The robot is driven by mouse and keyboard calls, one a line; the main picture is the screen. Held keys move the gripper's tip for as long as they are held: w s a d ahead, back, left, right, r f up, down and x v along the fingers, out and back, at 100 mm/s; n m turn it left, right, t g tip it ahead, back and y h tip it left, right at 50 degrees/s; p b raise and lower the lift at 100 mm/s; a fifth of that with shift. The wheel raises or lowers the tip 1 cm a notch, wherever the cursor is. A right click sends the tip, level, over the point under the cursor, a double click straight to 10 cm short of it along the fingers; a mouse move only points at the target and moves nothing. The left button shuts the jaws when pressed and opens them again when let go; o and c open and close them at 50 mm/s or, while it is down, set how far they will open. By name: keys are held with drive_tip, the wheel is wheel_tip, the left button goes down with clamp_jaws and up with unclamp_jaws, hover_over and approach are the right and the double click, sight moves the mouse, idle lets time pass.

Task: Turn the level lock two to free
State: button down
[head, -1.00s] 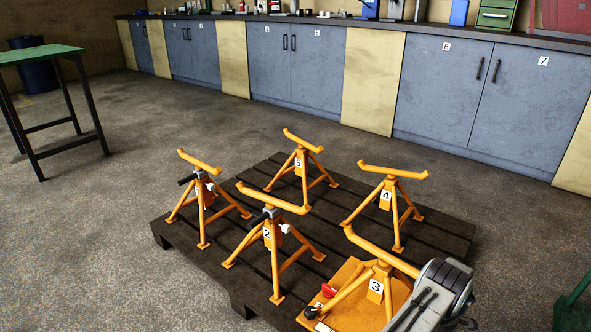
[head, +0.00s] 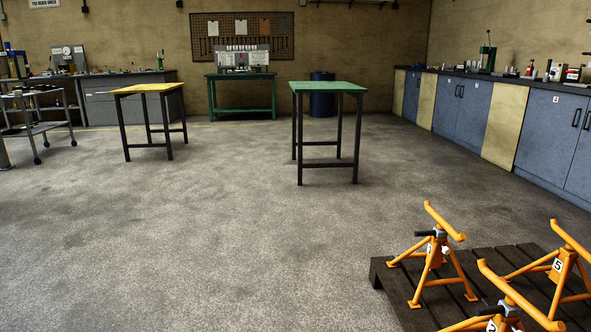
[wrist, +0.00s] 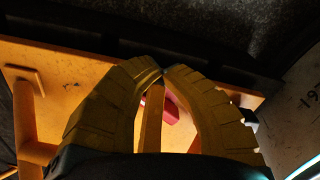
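In the head view, an orange stand with a black handle (head: 493,311) is cut off at the bottom right. Its number label is only partly visible. Another orange stand (head: 430,256), also with a black handle, is behind it. I cannot tell which part is level lock two. My gripper (wrist: 162,72) shows only in the wrist view. Its two curved fingers meet at the tips, with nothing visible held between them. Beyond them are an orange plate (wrist: 85,72) and a red part (wrist: 171,107), partly hidden by the fingers and an orange bar.
The stands are on a dark slatted pallet (head: 392,295). A third orange stand (head: 563,268) labelled 5 is at the right edge. A green table (head: 328,88) and a yellow table (head: 147,88) stand on open floor. Blue-grey cabinets (head: 463,112) line the right wall.

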drive_tip(key=shift+w+a, duration=0.15)
drive_tip(key=shift+w, duration=0.3)
idle(0.7)
drive_tip(key=shift+s, duration=0.35)
wheel_tip(320, 180, up, 6)
drive_tip(key=p, duration=0.3)
idle(0.6)
